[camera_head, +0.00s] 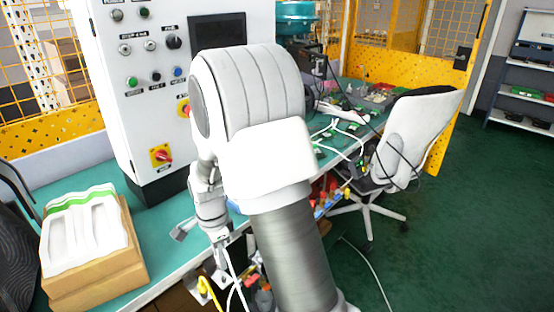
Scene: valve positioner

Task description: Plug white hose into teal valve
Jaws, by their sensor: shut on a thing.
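A teal rounded body (297,18), which looks like the teal valve, stands at the back behind my arm, with its lower part partly hidden. My gripper (222,247) is low in the middle of the view, in front of the bench edge and well apart from the teal body. It is shut on a white hose (233,268), which hangs down from it toward the bottom edge. The fingertips are small and partly hidden, so the exact grip on the hose is unclear.
A white control cabinet (135,80) stands on the green bench (175,232). More white tubing (340,128) and cables lie on the bench at right. A white chair (415,140) stands beside it. Yellow fencing is behind.

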